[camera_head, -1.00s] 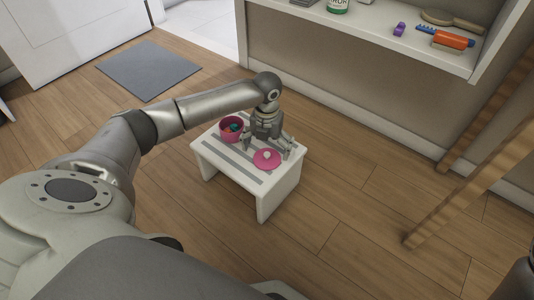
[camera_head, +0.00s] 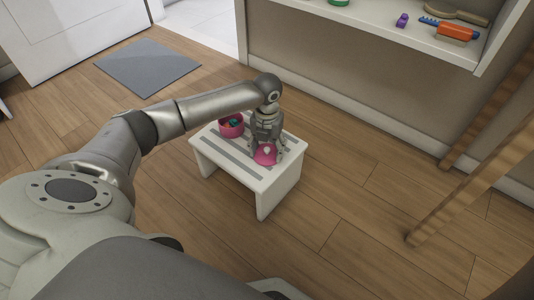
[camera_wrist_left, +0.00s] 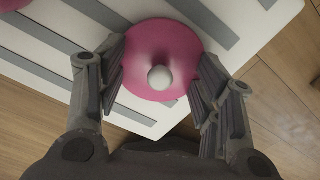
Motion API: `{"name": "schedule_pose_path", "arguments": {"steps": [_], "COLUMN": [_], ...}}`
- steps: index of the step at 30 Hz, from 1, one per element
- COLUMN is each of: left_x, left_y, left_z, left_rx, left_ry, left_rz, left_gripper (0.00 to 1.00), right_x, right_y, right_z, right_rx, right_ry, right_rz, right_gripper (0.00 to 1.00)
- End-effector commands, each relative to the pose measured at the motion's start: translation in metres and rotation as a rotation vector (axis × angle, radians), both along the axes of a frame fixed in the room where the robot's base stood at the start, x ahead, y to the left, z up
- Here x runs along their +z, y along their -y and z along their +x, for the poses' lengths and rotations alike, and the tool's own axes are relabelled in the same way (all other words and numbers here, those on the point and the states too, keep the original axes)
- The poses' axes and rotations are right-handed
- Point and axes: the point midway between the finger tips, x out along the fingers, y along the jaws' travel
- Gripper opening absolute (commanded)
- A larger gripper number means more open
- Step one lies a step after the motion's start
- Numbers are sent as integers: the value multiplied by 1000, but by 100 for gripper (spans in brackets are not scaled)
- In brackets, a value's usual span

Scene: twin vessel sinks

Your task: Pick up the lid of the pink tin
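The pink lid (camera_head: 265,156) lies on the small white stool, a flat round disc with a pale ball knob. In the left wrist view the lid (camera_wrist_left: 163,45) sits between my left gripper's fingers, its knob (camera_wrist_left: 160,77) midway between them with a gap on each side. My left gripper (camera_head: 268,150) points down over the lid and is open. Its fingers flank the lid's edges; whether they touch the rim I cannot tell. The pink tin (camera_head: 231,125) stands uncovered on the stool, left of the gripper, with coloured things inside. My right gripper is not in view.
The white stool (camera_head: 262,186) has grey stripes on top and stands on a wooden floor. A shelf (camera_head: 400,38) with a brush and small items is at the upper right. A brown wooden bar (camera_head: 470,180) slants at the right. A grey mat (camera_head: 147,67) lies at the back left.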

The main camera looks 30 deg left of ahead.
Motion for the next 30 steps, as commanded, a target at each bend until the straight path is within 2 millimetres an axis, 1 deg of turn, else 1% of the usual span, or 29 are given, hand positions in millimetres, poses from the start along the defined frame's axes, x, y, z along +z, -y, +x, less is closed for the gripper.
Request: {"name": "schedule_pose_path", "arguments": {"steps": [1, 6, 8, 12, 13, 24, 30], "left_x": [-1, -2, -3, -4, -5, -6, 3], "left_y": [0, 0, 0, 0, 0, 0, 0], "left_z": [-1, -2, -2, -3, -3, -5, -5], "left_rx": [0, 0, 0, -1, -1, -1, -1], "left_ry": [-3, -5, -6, -8, -9, -15, -15], "left_rz": [1, 2, 1, 3, 2, 4, 4], "left_gripper": [46, 24, 18, 2, 0, 0, 0], "right_x": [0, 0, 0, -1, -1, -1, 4], "right_y": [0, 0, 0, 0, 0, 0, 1], "right_z": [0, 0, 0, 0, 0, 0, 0], "right_rx": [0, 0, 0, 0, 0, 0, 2], "right_ry": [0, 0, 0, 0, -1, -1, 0], "right_rz": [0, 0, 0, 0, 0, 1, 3], "right_gripper": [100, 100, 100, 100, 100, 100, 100]}}
